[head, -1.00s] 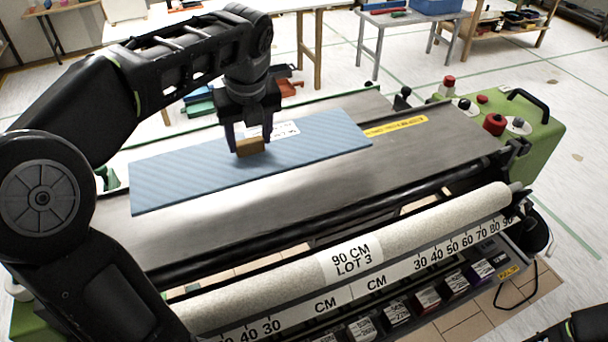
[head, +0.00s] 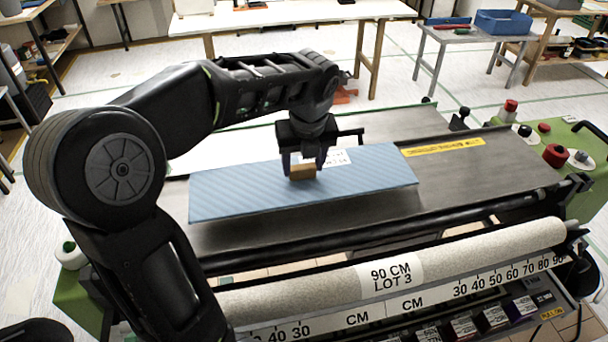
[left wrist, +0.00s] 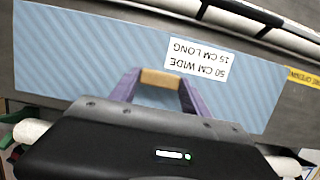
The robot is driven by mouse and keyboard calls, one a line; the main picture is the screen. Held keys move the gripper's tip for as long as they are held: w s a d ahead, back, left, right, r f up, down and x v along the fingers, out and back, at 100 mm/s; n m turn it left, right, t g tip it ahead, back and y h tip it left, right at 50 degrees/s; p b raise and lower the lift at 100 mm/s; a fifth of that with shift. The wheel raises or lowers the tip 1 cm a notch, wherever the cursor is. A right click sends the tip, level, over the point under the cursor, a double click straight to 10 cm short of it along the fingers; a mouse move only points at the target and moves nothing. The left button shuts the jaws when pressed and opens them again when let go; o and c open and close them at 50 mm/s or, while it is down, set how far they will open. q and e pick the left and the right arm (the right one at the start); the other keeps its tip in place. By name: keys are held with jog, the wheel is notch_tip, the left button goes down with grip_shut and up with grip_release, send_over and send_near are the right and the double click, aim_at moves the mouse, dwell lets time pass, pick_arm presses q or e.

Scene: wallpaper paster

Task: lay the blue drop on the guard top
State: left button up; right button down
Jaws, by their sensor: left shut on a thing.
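The blue drop (head: 230,192) is a flat, pale blue striped sheet with a white label. It is over the metal guard top (head: 450,175) of the machine, and I cannot tell whether it touches the metal. My left gripper (head: 303,172) is shut on a small tan block (head: 303,173) at the middle of the sheet. In the left wrist view the sheet (left wrist: 70,55) spreads beyond both purple fingers, and its label reads 50 cm wide, 15 cm long. The block (left wrist: 160,78) sits between the fingertips. My right gripper is not in view.
A pale paper roll (head: 300,293) marked 90 CM LOT 3 lies along the machine's front, above a centimetre scale. Red knobs (head: 556,155) stand at the right end. A yellow label (head: 443,147) is on the metal, which is bare right of the sheet.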

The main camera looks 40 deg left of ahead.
aim_at(303, 171)
pick_arm(q)
jog(key=shift+f, duration=0.1)
jog(key=shift+f, duration=1.75)
jog(key=shift+f, duration=0.2)
jog(key=o, duration=1.5)
jog(key=shift+r, duration=0.15)
jog(key=v, duration=1.2)
jog(key=shift+s, duration=0.1)
